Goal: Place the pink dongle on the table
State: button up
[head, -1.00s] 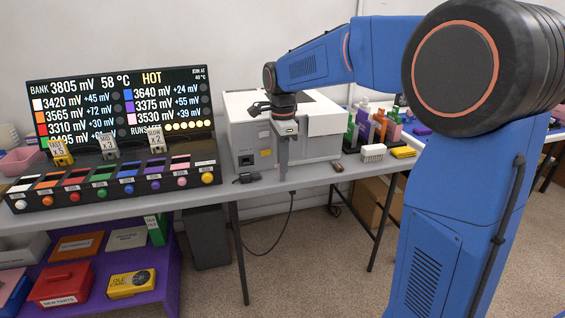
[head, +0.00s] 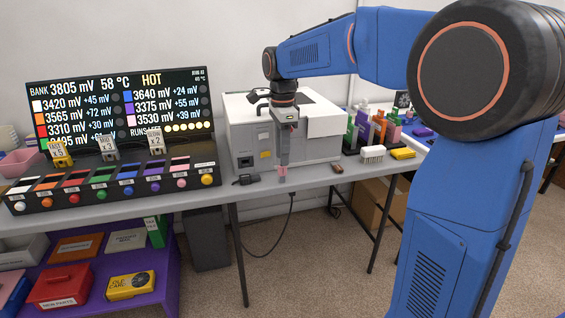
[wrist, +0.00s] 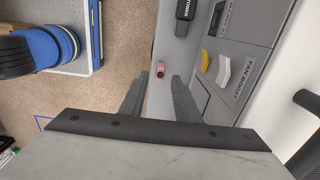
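The pink dongle (head: 283,172) stands on the grey table (head: 322,175) near its front edge, in front of the grey-white machine. In the wrist view the dongle (wrist: 160,72) shows between and just beyond the fingertips, with a gap on each side. My gripper (head: 284,160) points down directly above the dongle. Its two fingers (wrist: 159,80) are apart and hold nothing. The dongle's far side is hidden.
The grey-white machine (head: 258,135) stands close behind. A black block (head: 245,180) lies to the left, a small brown piece (head: 337,168) to the right. The colored slot bank (head: 120,182) fills the left. White (head: 373,154) and yellow (head: 403,153) pieces lie farther right.

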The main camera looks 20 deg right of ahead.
notch_tip(320, 180, up, 8)
jog(key=s+d+f+n+t, duration=0.1)
jog(key=s+d+n, duration=0.15)
jog(key=s, duration=0.25)
jog(key=s+d+f+n, duration=0.1)
jog(key=s+f+n, duration=0.15)
jog(key=s, duration=0.35)
jog(key=s+d+n+t, duration=0.1)
jog(key=s+n, duration=0.2)
jog(key=s, duration=0.2)
jog(key=s+d+f+n+t, duration=0.2)
jog(key=s+f+n, duration=0.8)
jog(key=s, duration=0.7)
jog(key=shift+d+f+t, duration=0.4)
jog(key=shift+d+f, duration=0.25)
jog(key=shift+f, duration=1.05)
